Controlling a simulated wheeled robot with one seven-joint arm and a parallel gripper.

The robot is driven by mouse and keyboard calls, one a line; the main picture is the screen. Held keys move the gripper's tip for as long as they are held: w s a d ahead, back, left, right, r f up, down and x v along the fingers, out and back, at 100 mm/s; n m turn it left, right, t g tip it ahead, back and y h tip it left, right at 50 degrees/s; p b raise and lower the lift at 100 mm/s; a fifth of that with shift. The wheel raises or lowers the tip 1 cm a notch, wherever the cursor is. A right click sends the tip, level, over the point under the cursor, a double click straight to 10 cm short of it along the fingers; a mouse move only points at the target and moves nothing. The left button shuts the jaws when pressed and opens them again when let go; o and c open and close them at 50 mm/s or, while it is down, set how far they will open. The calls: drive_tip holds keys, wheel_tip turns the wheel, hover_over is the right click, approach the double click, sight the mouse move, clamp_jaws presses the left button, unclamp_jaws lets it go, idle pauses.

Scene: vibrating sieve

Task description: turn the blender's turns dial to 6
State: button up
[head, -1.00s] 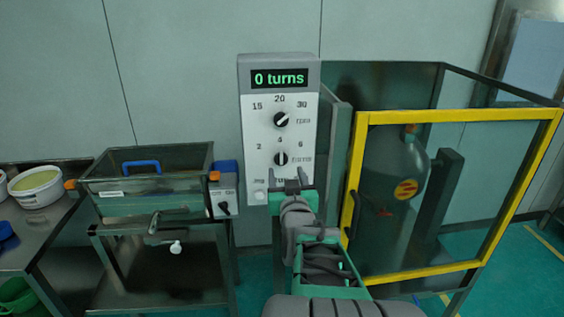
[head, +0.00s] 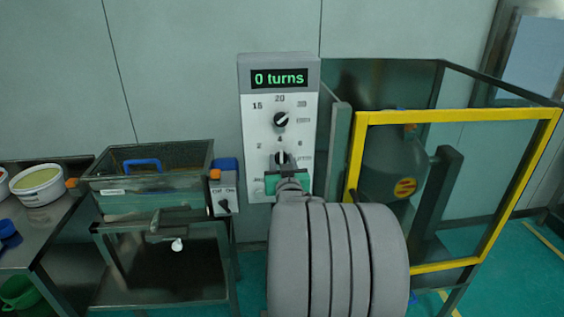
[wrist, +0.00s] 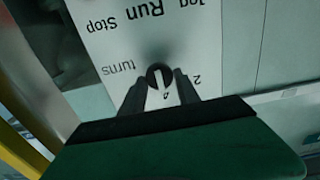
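The blender's control panel (head: 306,120) stands upright, and its display (head: 279,78) reads "0 turns". The turns dial (head: 281,158) is the lower dark knob, with 2, 4 and 6 marked around it. Its white pointer faces the 4. The dial also shows upside down in the wrist view (wrist: 158,74). My gripper (head: 282,165) is at the panel. In the wrist view its two dark fingers (wrist: 159,84) stand apart on either side of the dial. I cannot tell whether they touch it. My arm hides the panel's lower right.
The rpm dial (head: 281,119) sits just above, pointing toward 30. A yellow-framed guard (head: 450,116) encloses the blender vessel (head: 393,165) to the right. A steel sieve box (head: 150,187) with an Off/On switch box (head: 224,199) stands to the left.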

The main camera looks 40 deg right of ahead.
clamp_jaws()
drive_tip(key=shift+f+m+b, duration=0.15)
drive_tip(key=shift+m+b, duration=0.25)
drive_tip(key=shift+b, duration=0.15)
drive_tip(key=shift+f+m+b, duration=0.1)
drive_tip(key=shift+m+b, duration=0.8)
drive_tip(key=shift+b, duration=0.25)
drive_tip(key=m+b, duration=0.2)
drive_tip(key=b, duration=0.1)
drive_tip(key=shift+d+m, duration=0.1)
drive_tip(key=shift+m, duration=0.2)
drive_tip(key=m+b, duration=0.3)
drive_tip(key=shift+s+m, duration=0.1)
drive_tip(key=shift+m, duration=0.2)
drive_tip(key=shift+m+b, duration=0.6)
drive_tip(key=shift+b, duration=0.1)
